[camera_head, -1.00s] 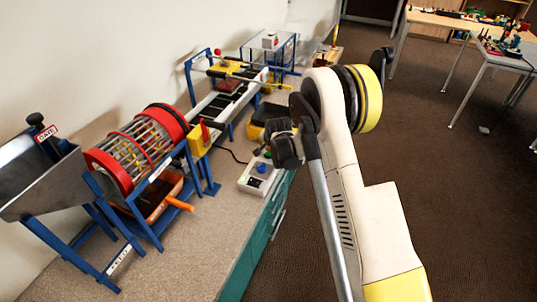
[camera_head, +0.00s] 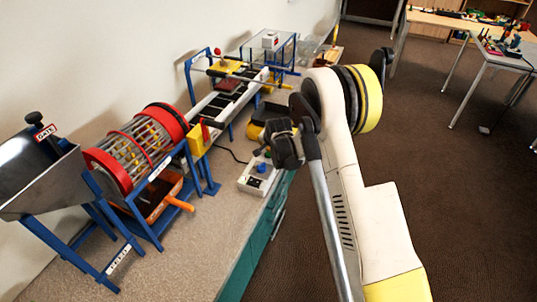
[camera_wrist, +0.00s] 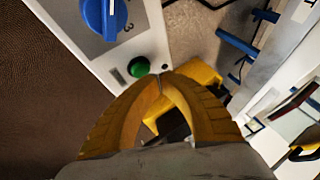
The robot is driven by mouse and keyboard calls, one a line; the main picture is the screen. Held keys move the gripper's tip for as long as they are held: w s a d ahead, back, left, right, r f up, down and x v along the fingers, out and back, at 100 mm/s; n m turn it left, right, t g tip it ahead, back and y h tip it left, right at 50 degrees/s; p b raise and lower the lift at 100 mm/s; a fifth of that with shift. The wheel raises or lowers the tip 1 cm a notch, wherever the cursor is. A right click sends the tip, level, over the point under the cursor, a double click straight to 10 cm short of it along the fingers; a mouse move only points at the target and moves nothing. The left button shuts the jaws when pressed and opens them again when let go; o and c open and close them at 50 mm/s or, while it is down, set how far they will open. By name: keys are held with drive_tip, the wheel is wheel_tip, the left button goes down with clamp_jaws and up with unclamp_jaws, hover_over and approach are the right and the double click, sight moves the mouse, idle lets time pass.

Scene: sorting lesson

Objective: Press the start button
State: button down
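A pale control box (camera_head: 247,187) sits on the bench near its front edge. It also shows in the wrist view (camera_wrist: 150,30), with a blue knob (camera_wrist: 104,14) and a round green button (camera_wrist: 139,67). I cannot read a start label. In the head view the blue knob (camera_head: 261,168) shows, with the green button partly behind my arm. My gripper (camera_wrist: 163,77) has yellow fingers with tips together and nothing between them. In the wrist view the tips appear just right of and below the green button. I cannot tell their height above the box or any contact.
A yellow and black unit (camera_wrist: 199,77) lies beyond my fingers. A red-ended wire drum (camera_head: 137,150) on a blue frame, a metal hopper (camera_head: 40,178) and a conveyor (camera_head: 222,100) stand along the bench. Open floor (camera_head: 420,150) lies to the right.

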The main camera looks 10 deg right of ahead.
sight(267, 152)
drive_tip(key=shift+f, duration=0.3)
drive_tip(key=shift+f+b, duration=0.4)
drive_tip(key=shift+b, duration=0.25)
idle(0.3)
drive_tip(key=shift+r, duration=0.15)
drive_tip(key=shift+r+p, duration=0.4)
drive_tip(key=shift+r, duration=0.3)
drive_tip(key=shift+r, duration=0.1)
drive_tip(key=shift+r+p, duration=1.25)
drive_tip(key=shift+r, duration=1.15)
